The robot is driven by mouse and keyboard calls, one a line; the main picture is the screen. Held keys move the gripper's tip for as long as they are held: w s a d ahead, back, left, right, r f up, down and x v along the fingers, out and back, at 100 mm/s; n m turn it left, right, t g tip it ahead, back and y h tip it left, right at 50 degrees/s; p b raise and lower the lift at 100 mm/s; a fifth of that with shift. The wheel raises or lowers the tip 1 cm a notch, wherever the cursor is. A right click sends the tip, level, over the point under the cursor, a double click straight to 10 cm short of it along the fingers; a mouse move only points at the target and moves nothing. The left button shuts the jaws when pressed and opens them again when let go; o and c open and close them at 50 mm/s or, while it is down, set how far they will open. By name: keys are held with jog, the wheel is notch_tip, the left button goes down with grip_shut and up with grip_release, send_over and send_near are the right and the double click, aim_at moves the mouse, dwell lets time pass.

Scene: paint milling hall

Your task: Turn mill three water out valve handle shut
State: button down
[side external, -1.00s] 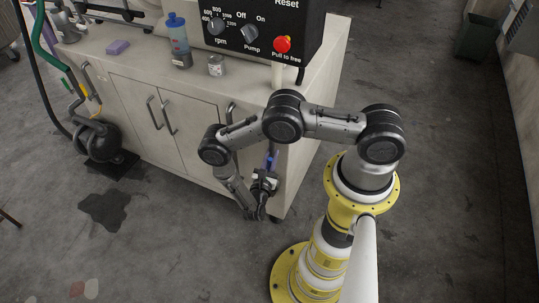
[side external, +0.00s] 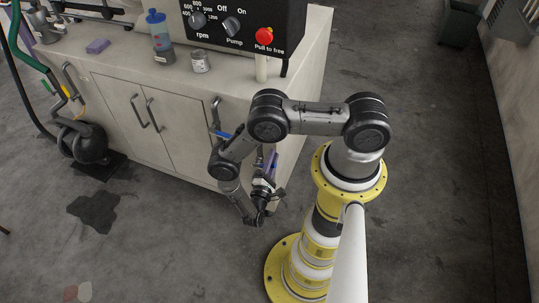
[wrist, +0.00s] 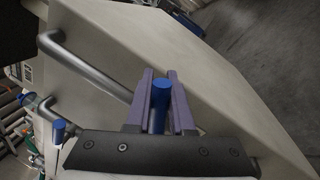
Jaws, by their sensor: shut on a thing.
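My gripper (wrist: 160,76) has its two purple fingers on either side of a blue valve handle (wrist: 160,92) and is shut on it. In the side view my gripper (side external: 270,160) is at the right front of the beige cabinet, low beside its side; the held handle is hard to tell from the fingers there. A second blue handle (wrist: 58,130) is at the lower left of the wrist view, apart from the fingers. A blue handle (side external: 221,134) also shows left of my forearm in the side view. No label tells which valve is which, and the pipework is mostly hidden.
The beige cabinet (side external: 190,122) has metal bar handles, one a long grey bar (wrist: 95,72) close to my fingers. A black control box (side external: 245,28) with a red knob (side external: 264,36), a blue-capped bottle (side external: 160,38) and a can (side external: 200,62) are on top.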

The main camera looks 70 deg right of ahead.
jog(key=shift+s+f+m+g, duration=0.15)
jog(key=shift+f+m+g, duration=0.25)
jog(key=shift+m, duration=0.65)
jog(key=shift+s+f+m+g, duration=0.2)
jog(key=shift+f+m, duration=0.35)
jog(key=shift+m, duration=0.55)
jog(key=shift+s+f+m+g, duration=0.15)
jog(key=shift+f+m+g, duration=0.25)
jog(key=shift+m, duration=0.65)
jog(key=shift+f, duration=0.2)
jog(key=c, duration=0.8)
grip_release()
jog(key=shift+a, duration=0.1)
jog(key=a+f, duration=0.1)
jog(key=a, duration=0.8)
jog(key=a+f, duration=0.1)
jog(key=a, duration=0.3)
jog(key=shift+a+f, duration=0.2)
jog(key=shift+f, duration=0.1)
jog(key=shift+d+m, duration=0.1)
jog(key=shift+m, duration=0.2)
